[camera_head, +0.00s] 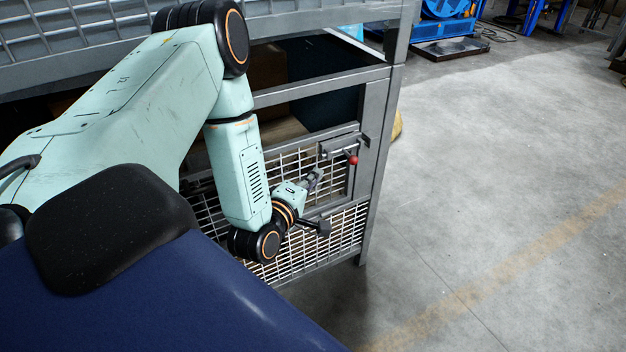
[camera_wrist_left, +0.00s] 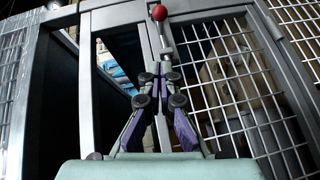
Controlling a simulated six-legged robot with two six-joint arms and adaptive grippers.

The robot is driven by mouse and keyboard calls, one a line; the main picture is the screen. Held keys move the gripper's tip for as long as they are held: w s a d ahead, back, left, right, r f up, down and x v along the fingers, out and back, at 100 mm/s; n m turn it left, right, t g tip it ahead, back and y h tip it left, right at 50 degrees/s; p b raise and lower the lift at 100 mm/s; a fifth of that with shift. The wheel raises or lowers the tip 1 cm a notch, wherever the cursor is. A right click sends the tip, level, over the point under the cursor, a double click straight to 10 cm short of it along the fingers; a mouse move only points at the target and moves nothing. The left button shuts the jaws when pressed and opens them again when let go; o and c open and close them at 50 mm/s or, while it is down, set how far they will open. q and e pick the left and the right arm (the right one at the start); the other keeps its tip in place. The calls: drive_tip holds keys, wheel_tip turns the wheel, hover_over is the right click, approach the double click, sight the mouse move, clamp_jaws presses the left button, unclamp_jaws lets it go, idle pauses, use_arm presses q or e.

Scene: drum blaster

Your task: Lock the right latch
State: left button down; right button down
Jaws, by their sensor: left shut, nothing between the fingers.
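The right latch (camera_head: 340,147) is a grey metal bar with a red ball knob (camera_head: 352,160), mounted at the upper right of the mesh door (camera_head: 225,212). In the left wrist view the red knob (camera_wrist_left: 159,12) is at the top centre, with its short rod below it. My left gripper (camera_head: 317,178) is just left of and below the knob in the head view. Its fingers are shut and empty, and the closed tips (camera_wrist_left: 162,72) point toward the knob, with a visible gap. I cannot tell whether a fingertip touches the rod. My right gripper is out of view.
A grey metal frame post (camera_head: 378,165) stands right of the latch. A wire mesh panel (camera_wrist_left: 238,75) fills the right of the wrist view. The concrete floor (camera_head: 490,190) to the right is clear. Blue machinery (camera_head: 445,15) stands far behind.

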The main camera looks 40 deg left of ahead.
sight(355, 159)
use_arm(q)
drive_tip(key=shift+w+d+f+b, duration=0.15)
drive_tip(key=shift+w+f+b, duration=0.25)
drive_tip(key=shift+w, duration=1.15)
drive_tip(key=shift+w+d+f+b, duration=0.15)
drive_tip(key=shift+w+b, duration=0.4)
drive_tip(key=shift+w, duration=1)
drive_tip(key=shift+w+d+f+b, duration=0.15)
drive_tip(key=shift+w+f+b, duration=0.25)
drive_tip(key=shift+w, duration=1.15)
drive_tip(key=shift+r, duration=0.15)
drive_tip(key=w, duration=0.1)
drive_tip(key=w+d+b, duration=0.1)
drive_tip(key=w+b, duration=0.1)
drive_tip(key=w, duration=0.1)
drive_tip(key=shift+d, duration=0.4)
drive_tip(key=shift+s+r, duration=0.1)
drive_tip(key=shift+s, duration=0.05)
drive_tip(key=shift+a, duration=0.1)
